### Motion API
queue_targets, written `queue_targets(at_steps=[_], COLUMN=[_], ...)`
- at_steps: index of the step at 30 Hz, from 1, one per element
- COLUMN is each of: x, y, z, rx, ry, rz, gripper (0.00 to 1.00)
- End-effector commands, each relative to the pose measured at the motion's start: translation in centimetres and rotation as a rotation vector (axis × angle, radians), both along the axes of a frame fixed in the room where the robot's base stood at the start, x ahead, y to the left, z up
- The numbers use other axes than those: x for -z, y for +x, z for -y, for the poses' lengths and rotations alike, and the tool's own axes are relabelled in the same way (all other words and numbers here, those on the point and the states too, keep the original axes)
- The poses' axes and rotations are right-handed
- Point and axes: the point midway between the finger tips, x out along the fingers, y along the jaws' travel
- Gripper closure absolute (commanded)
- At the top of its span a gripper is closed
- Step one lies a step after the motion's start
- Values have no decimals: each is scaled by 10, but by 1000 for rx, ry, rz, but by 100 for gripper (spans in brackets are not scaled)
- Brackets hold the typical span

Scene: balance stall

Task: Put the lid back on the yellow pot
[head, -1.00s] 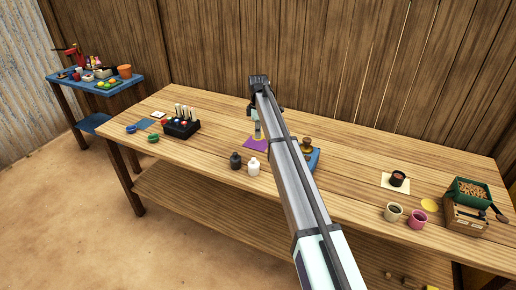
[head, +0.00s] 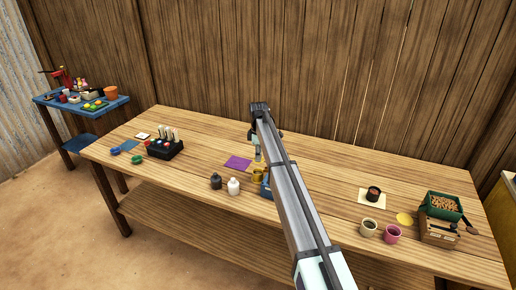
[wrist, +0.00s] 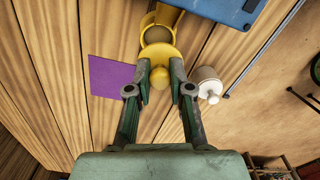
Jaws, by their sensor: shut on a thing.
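My gripper (wrist: 160,75) is shut on the knob of a yellow lid (wrist: 160,55), which shows between and just beyond the fingertips in the wrist view. The yellow pot (wrist: 148,20) is just past the lid at the top of that view, with its round open mouth visible and partly overlapped by the lid's edge. I cannot tell the height of the lid over it. In the head view the yellow pot (head: 257,175) stands on the bench beside my arm, which hides part of it. My gripper (head: 257,155) is small there, just above it.
A purple sheet (head: 238,163) lies left of the pot. A white bottle (head: 233,187) and a dark bottle (head: 215,181) stand at the front. A blue object (head: 265,189) is close to the pot. Cups, a yellow disc (head: 404,219) and a green crate (head: 443,206) are farther right.

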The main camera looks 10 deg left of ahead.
Motion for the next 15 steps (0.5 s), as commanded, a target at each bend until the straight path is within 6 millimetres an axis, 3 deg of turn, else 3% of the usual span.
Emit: queue_targets(at_steps=[15], x=[30], y=[3], z=[-1], rx=[5], ry=[0], rz=[1], gripper=[100])
